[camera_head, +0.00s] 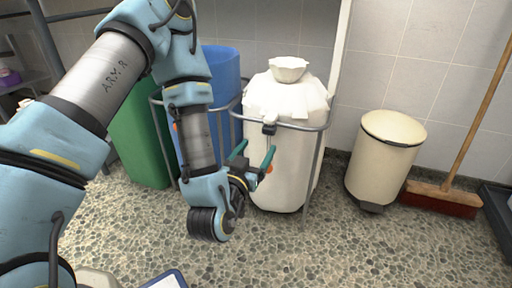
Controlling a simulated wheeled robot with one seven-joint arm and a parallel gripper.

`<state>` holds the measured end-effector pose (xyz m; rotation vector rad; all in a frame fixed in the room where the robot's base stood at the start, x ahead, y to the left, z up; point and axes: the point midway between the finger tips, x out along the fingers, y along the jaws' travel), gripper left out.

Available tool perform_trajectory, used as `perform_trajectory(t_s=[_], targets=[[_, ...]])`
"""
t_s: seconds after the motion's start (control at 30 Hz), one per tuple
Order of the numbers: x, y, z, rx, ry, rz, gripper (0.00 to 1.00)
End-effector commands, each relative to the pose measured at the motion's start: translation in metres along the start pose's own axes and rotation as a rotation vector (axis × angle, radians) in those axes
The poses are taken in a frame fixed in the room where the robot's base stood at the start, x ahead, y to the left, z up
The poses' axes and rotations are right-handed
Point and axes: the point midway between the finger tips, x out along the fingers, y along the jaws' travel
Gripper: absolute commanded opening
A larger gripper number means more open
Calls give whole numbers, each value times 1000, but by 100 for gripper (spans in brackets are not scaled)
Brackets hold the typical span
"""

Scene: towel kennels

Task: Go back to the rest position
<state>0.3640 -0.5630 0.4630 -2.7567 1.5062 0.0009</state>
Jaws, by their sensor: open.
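My gripper (254,162) is at the end of my blue and grey arm, near the middle of the head view. Its two teal fingers are spread apart with nothing seen between them. It appears in front of a white container (292,165) with a funnel-like top, which stands in a metal frame. I cannot tell whether the fingers touch the frame or the container. My arm comes in from the left and hides part of the bins behind it.
A green bin (140,145) and a blue bin (222,68) stand behind my arm. A cream pedal bin (384,160) and a broom (440,197) stand at the right by the tiled wall. A blue-edged object (165,281) shows at the bottom. The pebbled floor at centre right is clear.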

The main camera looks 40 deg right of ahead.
Motion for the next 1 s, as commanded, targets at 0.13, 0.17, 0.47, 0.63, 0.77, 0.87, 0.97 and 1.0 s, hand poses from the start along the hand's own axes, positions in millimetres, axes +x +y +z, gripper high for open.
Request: perform_trajectory(t_s=[0.13, 0.17, 0.47, 0.63, 0.77, 0.87, 0.97, 1.0], targets=[[0, 0, 0, 0, 0, 0, 80], [0, 0, 0, 0, 0, 0, 80], [0, 0, 0, 0, 0, 0, 80], [5, -10, -1, 6, -28, -5, 80], [17, -41, -1, 21, -135, -20, 80], [21, -81, 0, 26, -264, -54, 80], [15, -126, 0, 16, -405, -106, 80], [9, -143, 0, 8, -462, -130, 80]])
